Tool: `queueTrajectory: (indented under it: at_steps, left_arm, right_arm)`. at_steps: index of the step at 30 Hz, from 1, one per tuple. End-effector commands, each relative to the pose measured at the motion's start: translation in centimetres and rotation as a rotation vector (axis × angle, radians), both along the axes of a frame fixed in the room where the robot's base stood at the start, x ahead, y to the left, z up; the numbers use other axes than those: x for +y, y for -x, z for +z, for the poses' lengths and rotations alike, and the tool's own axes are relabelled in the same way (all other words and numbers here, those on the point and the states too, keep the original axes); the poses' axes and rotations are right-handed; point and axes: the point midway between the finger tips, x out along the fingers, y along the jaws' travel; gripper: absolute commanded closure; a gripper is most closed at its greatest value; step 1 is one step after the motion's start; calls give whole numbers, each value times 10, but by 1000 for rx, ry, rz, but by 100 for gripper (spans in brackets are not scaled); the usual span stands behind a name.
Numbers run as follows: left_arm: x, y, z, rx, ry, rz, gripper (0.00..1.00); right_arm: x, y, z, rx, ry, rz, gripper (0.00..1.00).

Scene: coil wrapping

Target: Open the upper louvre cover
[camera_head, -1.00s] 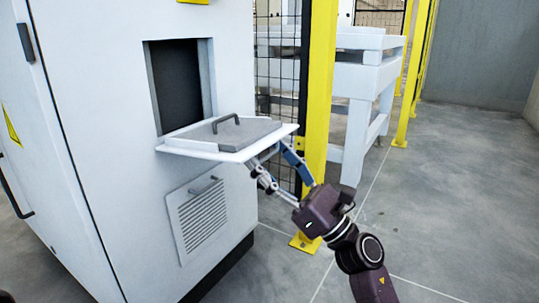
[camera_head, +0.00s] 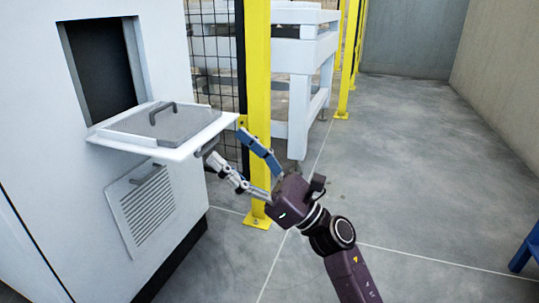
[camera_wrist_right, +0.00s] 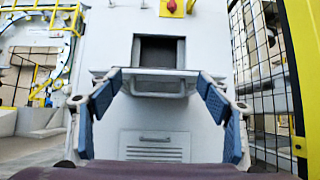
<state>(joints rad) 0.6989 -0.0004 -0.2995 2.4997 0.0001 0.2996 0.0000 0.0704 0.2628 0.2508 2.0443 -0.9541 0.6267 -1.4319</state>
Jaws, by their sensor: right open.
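The upper louvre cover (camera_head: 190,123) is folded down and lies about level below a dark square opening (camera_head: 102,68) in the white cabinet. A dark handle (camera_head: 153,112) stands on its upper face; a second handle bar shows below its front edge in the right wrist view (camera_wrist_right: 155,93). The lower louvre cover (camera_head: 147,213) is shut flat against the cabinet front. My right gripper (camera_head: 227,146) is open and empty, its fingers spread just off the upper cover's outer edge. In the wrist view the cover lies between and beyond the fingers. My left gripper is not in view.
A yellow post (camera_head: 258,80) with black mesh fence (camera_head: 215,60) stands close behind my right gripper. A white bench frame (camera_head: 305,65) is beyond it. The grey floor (camera_head: 420,170) on the right is mostly clear, with a blue object (camera_head: 526,250) at the edge.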

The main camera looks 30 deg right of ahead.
Motion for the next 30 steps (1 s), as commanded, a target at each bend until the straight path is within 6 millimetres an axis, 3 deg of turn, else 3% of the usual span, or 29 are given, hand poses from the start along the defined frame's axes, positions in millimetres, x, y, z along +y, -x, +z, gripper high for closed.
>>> queueTrajectory:
  at_steps: [6,12,30]
  left_arm:
    - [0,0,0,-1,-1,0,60]
    - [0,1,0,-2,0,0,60]
    - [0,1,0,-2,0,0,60]
  right_arm:
    - [-32,40,-2,4,1,-2,29]
    - [-48,62,-1,3,1,1,29]
    - [-53,68,0,1,0,1,29]
